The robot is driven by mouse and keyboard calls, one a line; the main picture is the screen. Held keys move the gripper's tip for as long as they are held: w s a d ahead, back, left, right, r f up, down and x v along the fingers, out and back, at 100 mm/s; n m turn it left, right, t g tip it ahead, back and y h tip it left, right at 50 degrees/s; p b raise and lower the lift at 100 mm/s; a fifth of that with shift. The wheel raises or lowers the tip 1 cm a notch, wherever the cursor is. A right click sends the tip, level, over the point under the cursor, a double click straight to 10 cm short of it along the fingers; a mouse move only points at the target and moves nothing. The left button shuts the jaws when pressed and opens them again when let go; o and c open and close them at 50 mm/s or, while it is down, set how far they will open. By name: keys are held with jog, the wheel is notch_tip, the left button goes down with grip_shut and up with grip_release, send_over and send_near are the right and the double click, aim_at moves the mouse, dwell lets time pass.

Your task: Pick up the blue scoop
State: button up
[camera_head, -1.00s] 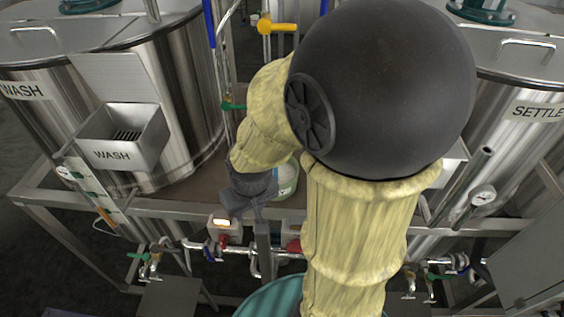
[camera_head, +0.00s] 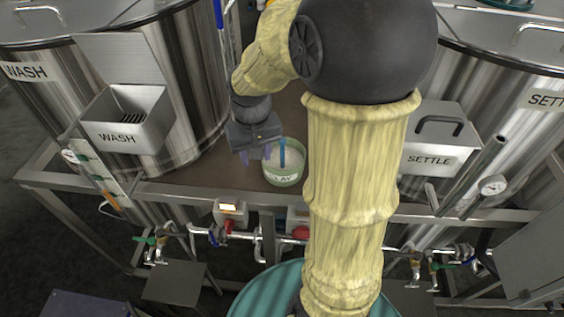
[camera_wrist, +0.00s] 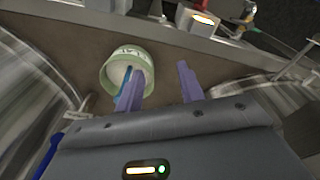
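The blue scoop (camera_head: 282,152) stands upright in a round pale-green tub labelled CLAY (camera_head: 284,180), which holds whitish material. My gripper (camera_head: 256,154) is open and empty just left of the scoop, with its purple fingers apart. In the wrist view, the scoop (camera_wrist: 123,92) shows as a blue strip along the outer side of the left finger, not between the fingers of my gripper (camera_wrist: 161,69). The tub (camera_wrist: 108,77) lies behind that finger. I cannot tell whether finger and scoop touch. The scoop's lower end is hidden.
The tub stands on a brown shelf (camera_head: 215,178) between the WASH tank (camera_head: 185,85) and the SETTLE box (camera_head: 432,150). A steel rail, small valves and a lit control box (camera_head: 230,212) run along the front. The shelf left of the tub is bare.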

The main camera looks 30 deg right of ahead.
jog(key=w+d+r+m+g, duration=0.1)
jog(key=w+d+r+m, duration=0.2)
jog(key=w+d+r, duration=0.2)
jog(key=d+r, duration=0.3)
jog(key=d, duration=0.2)
jog(key=shift+d+r+b, duration=0.15)
jog(key=shift+d+b, duration=0.05)
jog(key=shift+b, duration=0.2)
jog(key=p, duration=0.2)
send_near(282, 152)
jog(key=f, duration=0.3)
jog(key=d+f, duration=0.1)
jog(key=f, duration=0.1)
jog(key=shift+w+d+f, duration=0.1)
jog(key=shift+w+f, duration=0.1)
jog(key=shift+w, duration=0.15)
jog(key=shift+f, duration=0.1)
jog(key=shift+a+f+p, duration=0.1)
jog(key=shift+f+p, duration=0.3)
jog(key=shift+f, duration=0.85)
jog(key=shift+a+f+p, duration=0.15)
jog(key=shift+f+p, duration=0.2)
jog(key=shift+f, duration=0.9)
